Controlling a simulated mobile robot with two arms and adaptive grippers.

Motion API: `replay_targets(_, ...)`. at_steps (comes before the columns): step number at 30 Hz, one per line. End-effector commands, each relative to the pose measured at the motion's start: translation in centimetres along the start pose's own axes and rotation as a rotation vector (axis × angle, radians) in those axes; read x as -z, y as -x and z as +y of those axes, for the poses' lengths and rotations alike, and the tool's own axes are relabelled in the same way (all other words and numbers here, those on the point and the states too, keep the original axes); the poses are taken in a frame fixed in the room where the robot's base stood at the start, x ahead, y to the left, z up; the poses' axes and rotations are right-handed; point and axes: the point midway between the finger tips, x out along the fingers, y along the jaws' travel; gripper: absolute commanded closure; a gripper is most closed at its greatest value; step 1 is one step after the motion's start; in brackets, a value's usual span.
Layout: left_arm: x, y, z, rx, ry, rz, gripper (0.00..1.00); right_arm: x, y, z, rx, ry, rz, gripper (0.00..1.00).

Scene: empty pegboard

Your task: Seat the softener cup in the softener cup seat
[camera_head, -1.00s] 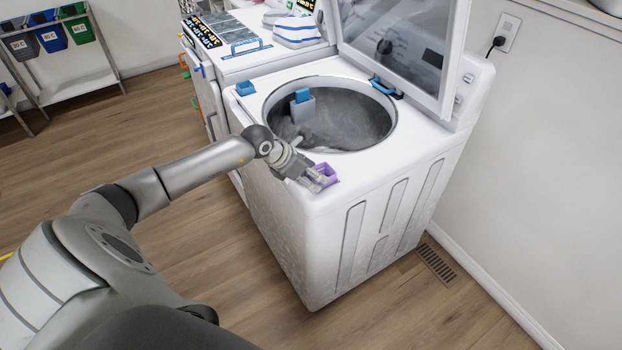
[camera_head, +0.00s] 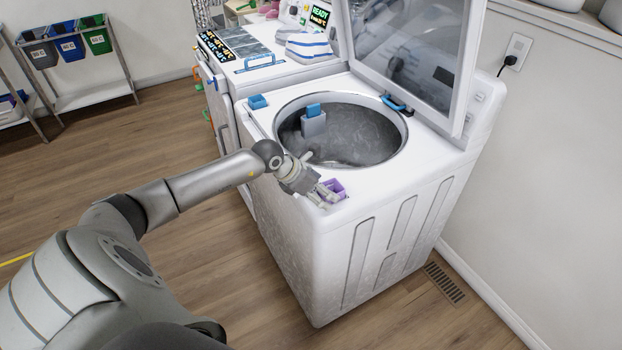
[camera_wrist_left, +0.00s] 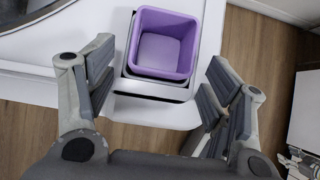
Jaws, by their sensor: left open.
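A purple square cup (camera_head: 333,188), likely the softener cup, is at the front corner of the white washer top. In the left wrist view the purple cup (camera_wrist_left: 162,43) is upright and empty, inside a grey square frame (camera_wrist_left: 155,88) that looks like its seat. Whether it is fully down cannot be told. My left gripper (camera_head: 325,195) is beside the cup. In the left wrist view my left gripper (camera_wrist_left: 160,95) is open, its fingers spread left and right of the frame, with gaps to the cup. My right gripper is not in view.
The washer's round drum opening (camera_head: 340,130) is open behind the gripper, with a grey and blue piece (camera_head: 313,121) at its inside. A blue block (camera_head: 258,101) is on the left of the top. The raised lid (camera_head: 415,60) stands behind. Floor is clear at left.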

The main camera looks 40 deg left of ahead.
Motion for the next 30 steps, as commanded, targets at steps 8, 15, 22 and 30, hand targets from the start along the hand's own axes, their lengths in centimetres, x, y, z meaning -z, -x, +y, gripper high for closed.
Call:
replay_targets(8, 0.2, 4.3, 0.2, -0.005, -0.004, 0.001, 0.26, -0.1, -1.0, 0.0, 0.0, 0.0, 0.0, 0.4)
replay_targets(15, 0.2, 8.4, 0.2, -0.005, -0.005, 0.004, 0.26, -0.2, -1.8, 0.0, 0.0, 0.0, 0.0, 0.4)
replay_targets(22, 0.3, 10.8, 0.3, -0.005, 0.0, 0.002, 0.26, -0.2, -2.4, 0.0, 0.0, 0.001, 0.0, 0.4)
replay_targets(30, 0.1, 11.9, 0.0, -0.001, 0.0, 0.001, 0.26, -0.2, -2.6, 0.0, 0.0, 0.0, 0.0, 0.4)
